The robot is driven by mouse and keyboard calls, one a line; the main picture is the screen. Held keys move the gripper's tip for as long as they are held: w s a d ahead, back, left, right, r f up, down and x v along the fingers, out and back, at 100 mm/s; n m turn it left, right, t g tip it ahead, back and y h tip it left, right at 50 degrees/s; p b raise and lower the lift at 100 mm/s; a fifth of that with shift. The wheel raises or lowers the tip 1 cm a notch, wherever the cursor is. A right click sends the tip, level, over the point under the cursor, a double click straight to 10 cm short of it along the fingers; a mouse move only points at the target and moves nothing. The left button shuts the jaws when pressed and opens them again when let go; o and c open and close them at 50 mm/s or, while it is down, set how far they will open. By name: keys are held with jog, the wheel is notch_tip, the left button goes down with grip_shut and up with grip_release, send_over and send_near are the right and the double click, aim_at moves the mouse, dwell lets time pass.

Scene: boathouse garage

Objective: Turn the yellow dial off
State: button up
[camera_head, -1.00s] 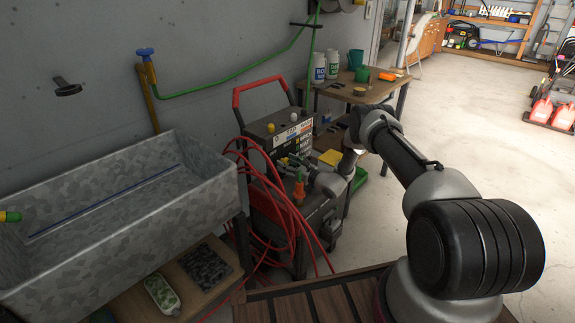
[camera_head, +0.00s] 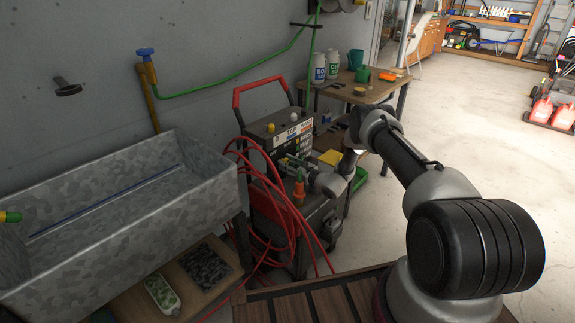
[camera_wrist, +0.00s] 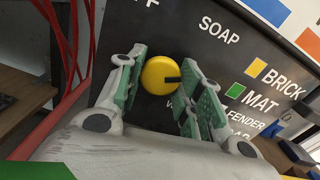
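The yellow dial (camera_wrist: 160,76) is a round knob on a dark labelled panel in the wrist view. Its black mark points right, below the word SOAP; letters ending in "FF" are at upper left, and a partly hidden label beginning with "W" is below. My gripper (camera_wrist: 163,88) is open, with green-padded fingers on both sides of the dial. Gaps show between the pads and the dial, so they do not appear to grip it. In the head view, my gripper (camera_head: 287,164) is at the front of the red-handled machine (camera_head: 262,133); that dial cannot be made out there.
A grey trough (camera_head: 110,225) is at left. A wooden table (camera_head: 375,92) with bottles and cups stands behind. Open floor lies at right.

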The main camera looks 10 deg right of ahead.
jog(key=o, duration=0.4)
jog(key=v, duration=1.2)
